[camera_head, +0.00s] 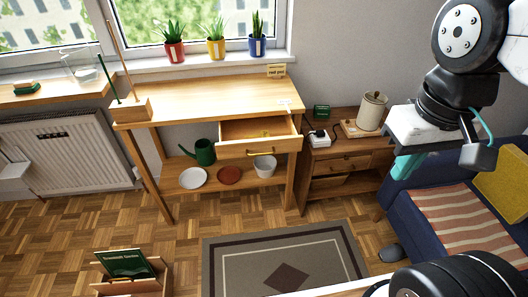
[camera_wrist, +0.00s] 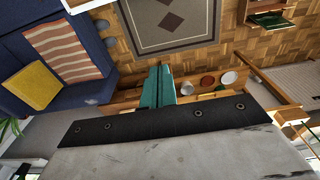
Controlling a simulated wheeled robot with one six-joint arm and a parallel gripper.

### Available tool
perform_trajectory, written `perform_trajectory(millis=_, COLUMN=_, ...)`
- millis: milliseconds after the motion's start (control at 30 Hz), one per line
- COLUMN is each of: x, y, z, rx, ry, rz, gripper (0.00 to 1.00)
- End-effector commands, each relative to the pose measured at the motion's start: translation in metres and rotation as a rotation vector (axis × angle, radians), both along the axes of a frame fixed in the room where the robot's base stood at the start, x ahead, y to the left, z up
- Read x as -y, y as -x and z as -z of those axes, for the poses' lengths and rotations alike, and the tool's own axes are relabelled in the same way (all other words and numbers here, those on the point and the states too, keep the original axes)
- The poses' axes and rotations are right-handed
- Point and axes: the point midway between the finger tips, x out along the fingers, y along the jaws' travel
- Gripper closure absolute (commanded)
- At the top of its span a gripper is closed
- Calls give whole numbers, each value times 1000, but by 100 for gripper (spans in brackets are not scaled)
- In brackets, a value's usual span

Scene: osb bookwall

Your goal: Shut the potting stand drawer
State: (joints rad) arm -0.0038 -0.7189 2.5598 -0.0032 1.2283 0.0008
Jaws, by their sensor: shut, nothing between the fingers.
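The potting stand (camera_head: 205,97) is a wooden table with a lower shelf below the window in the head view. Its drawer (camera_head: 282,145) is pulled out toward the room, and a small yellow item lies inside. The drawer front has a brass bow handle (camera_head: 260,154). My gripper (camera_head: 400,172) is to the right of the drawer, well apart from it, above the blue sofa's near end. Its teal fingers are together and empty, as the wrist view (camera_wrist: 160,72) also shows. In the wrist view the stand is seen upside down and partly hidden behind the gripper body.
A wooden cabinet (camera_head: 343,166) with a canister (camera_head: 371,110) stands right of the stand. A blue sofa (camera_head: 408,222) fills the right side. A book box (camera_head: 150,286) sits at the front left. A rug (camera_head: 222,252) covers open floor before the stand.

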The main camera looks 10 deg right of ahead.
Motion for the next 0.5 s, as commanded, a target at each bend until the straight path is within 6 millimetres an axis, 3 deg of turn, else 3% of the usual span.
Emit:
perform_trajectory(millis=167, x=3, y=-19, z=32, rx=-156, ry=32, rz=-25, gripper=100)
perform_trajectory(millis=500, x=26, y=-118, z=127, rx=-158, ry=197, rz=-293, gripper=100)
